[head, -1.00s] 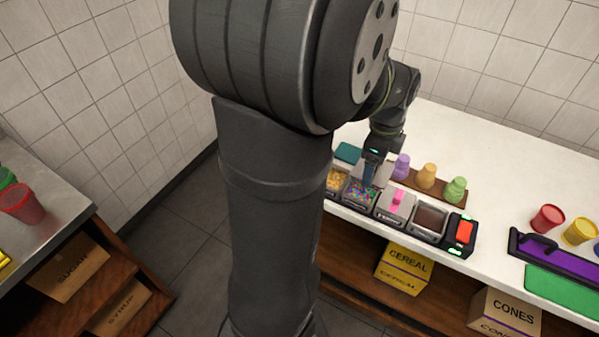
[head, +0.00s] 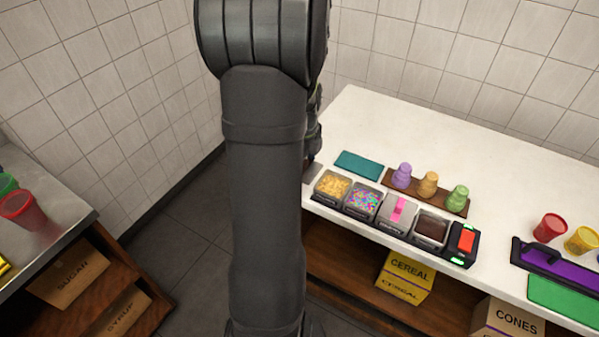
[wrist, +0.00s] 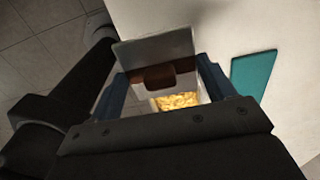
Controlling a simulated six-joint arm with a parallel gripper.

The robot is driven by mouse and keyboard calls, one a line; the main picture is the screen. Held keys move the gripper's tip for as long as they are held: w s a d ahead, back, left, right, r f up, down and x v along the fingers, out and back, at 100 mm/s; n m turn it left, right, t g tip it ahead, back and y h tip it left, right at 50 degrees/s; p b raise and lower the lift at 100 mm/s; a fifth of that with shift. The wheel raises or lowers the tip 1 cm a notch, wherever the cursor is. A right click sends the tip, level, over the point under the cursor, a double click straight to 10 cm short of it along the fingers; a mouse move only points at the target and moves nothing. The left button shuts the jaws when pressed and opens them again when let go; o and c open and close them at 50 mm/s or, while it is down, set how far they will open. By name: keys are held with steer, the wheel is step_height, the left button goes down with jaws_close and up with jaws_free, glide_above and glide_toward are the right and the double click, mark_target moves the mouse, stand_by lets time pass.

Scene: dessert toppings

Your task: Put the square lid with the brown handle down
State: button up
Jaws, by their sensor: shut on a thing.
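The square lid (wrist: 155,47) is pale grey. Its brown handle (wrist: 172,74) sits between the two blue fingers of my gripper (wrist: 164,80) in the wrist view. My gripper is shut on this handle. In the head view a small greyish piece (head: 312,172), which looks like the lid, shows at the counter's left end beside the row of bins. My gripper is mostly hidden behind my own arm there. I cannot tell whether the lid touches the counter.
An open bin of yellow topping (head: 331,186) is nearest the lid. A bin of colourful sprinkles (head: 363,200), a pink-handled lidded bin (head: 398,211) and a dark-topping bin (head: 431,228) follow. A teal mat (head: 358,165) lies flat behind them. The counter behind the mat is clear.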

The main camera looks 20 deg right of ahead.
steer(key=shift+w+a+f, duration=0.4)
steer(key=shift+w, duration=0.15)
steer(key=shift+f, duration=2)
steer(key=shift+f, duration=0.1)
steer(key=o, duration=1)
step_height(320, 180, up, 12)
steer(key=shift+r, duration=0.15)
